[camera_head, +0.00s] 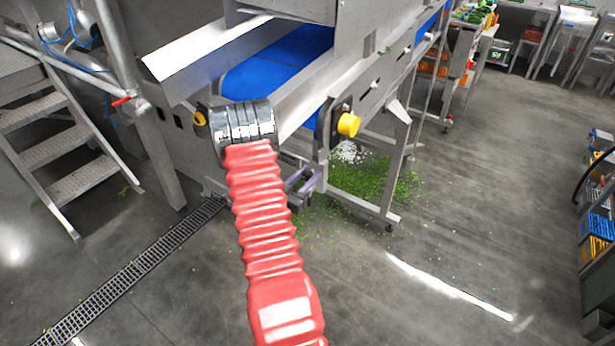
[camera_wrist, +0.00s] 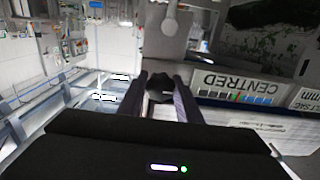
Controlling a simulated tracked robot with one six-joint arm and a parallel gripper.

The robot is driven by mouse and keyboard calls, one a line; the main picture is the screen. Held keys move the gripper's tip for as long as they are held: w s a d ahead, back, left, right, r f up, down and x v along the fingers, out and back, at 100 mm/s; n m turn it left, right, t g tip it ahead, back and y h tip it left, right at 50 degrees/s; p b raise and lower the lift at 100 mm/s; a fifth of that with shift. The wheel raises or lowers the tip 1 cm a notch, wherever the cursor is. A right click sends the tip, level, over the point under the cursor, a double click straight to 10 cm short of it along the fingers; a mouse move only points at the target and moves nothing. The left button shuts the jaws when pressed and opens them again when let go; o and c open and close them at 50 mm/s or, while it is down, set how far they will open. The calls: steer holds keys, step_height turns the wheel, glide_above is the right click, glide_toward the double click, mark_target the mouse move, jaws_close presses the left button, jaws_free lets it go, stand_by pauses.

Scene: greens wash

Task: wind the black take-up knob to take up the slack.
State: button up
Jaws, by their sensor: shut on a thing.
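In the wrist view the black take-up knob (camera_wrist: 159,86) sits between the two grey fingers of my gripper (camera_wrist: 160,77). The fingers are shut on it, one on each side. The dark gripper body hides the lower part of that view. In the head view my red-sleeved arm reaches up to the conveyor's lower end and covers part of it. The black knob cannot be made out there. The blue belt (camera_head: 285,62) runs up to the right within its steel frame.
A sign reading "CENTRED" (camera_wrist: 235,86) with a coloured scale is right of the knob. Yellow knobs (camera_head: 348,124) are on the conveyor frame. Green scraps (camera_head: 375,185) litter the floor beneath. Metal steps (camera_head: 75,150) and a drain grate (camera_head: 130,275) lie left; the floor at right is open.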

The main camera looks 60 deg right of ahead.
steer(key=shift+c, duration=1.4)
steer(key=shift+m, duration=0.3)
steer(key=m, duration=1)
steer(key=shift+m, duration=0.3)
steer(key=m, duration=0.3)
steer(key=shift+s+m, duration=0.1)
steer(key=shift+m, duration=0.2)
steer(key=m, duration=0.6)
steer(key=shift+a+f, duration=0.1)
steer(key=shift+f, duration=0.05)
steer(key=m, duration=0.7)
steer(key=shift+f, duration=0.15)
